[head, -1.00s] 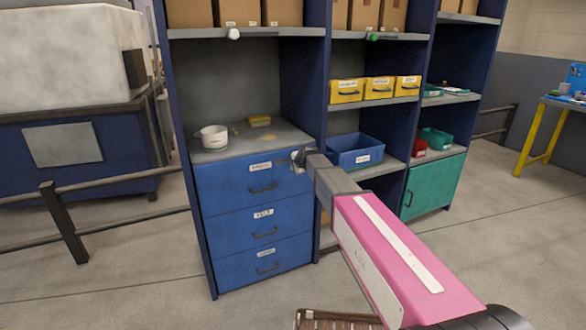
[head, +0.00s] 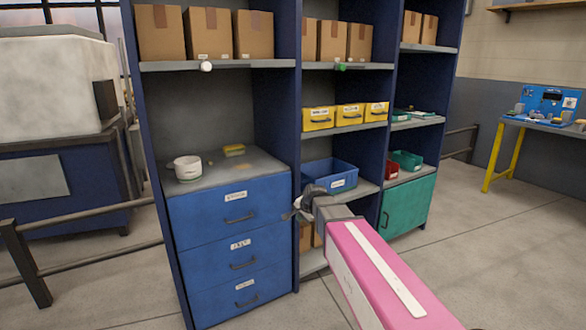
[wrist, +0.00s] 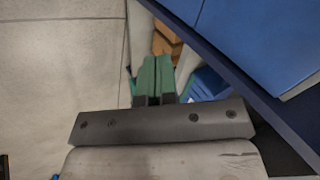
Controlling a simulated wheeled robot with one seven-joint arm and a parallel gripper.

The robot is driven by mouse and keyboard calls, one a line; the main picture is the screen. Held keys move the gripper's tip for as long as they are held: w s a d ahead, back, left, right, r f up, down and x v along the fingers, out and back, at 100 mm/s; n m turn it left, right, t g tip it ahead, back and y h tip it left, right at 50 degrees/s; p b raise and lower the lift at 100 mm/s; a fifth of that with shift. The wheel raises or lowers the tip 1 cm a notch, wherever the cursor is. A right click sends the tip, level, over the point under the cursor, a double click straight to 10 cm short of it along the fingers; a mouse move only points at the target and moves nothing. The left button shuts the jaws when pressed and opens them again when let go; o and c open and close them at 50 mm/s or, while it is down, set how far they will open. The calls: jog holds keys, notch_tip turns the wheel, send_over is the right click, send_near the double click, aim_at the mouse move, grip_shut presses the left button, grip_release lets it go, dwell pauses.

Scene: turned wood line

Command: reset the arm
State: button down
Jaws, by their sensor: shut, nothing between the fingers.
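My gripper (head: 298,210) is at the end of my outstretched pink arm in the head view, in front of the shelving near the right edge of the blue drawer unit. In the wrist view its two green fingers (wrist: 153,76) are together, with nothing between them. The blue drawer unit (head: 236,245) has three closed drawers, and its blue front shows at the upper right of the wrist view (wrist: 255,35). I cannot tell whether the gripper touches it.
A white cup-like container (head: 187,169) and a small yellow box (head: 234,150) stand on the drawer unit. A blue bin (head: 330,176), yellow drawers (head: 349,116) and a green cabinet (head: 408,207) fill the shelving. A railing (head: 90,258) runs at left. The floor at right (head: 500,250) is clear.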

jog(key=s+d+f+n+g+h, duration=0.1)
jog(key=s+d+f+n+g, duration=0.1)
jog(key=s+d+f, duration=0.2)
jog(key=s+d+f+n+g+h, duration=0.1)
jog(key=s+d+f+n+g, duration=0.1)
jog(key=s+d, duration=0.5)
jog(key=s+d+f+n+g+h, duration=0.1)
jog(key=s+d+f+n, duration=0.3)
jog(key=s, duration=0.7)
notch_tip(320, 180, down, 3)
jog(key=shift+s+d+r+g, duration=0.15)
jog(key=shift+d+g, duration=0.35)
jog(key=shift+d, duration=0.5)
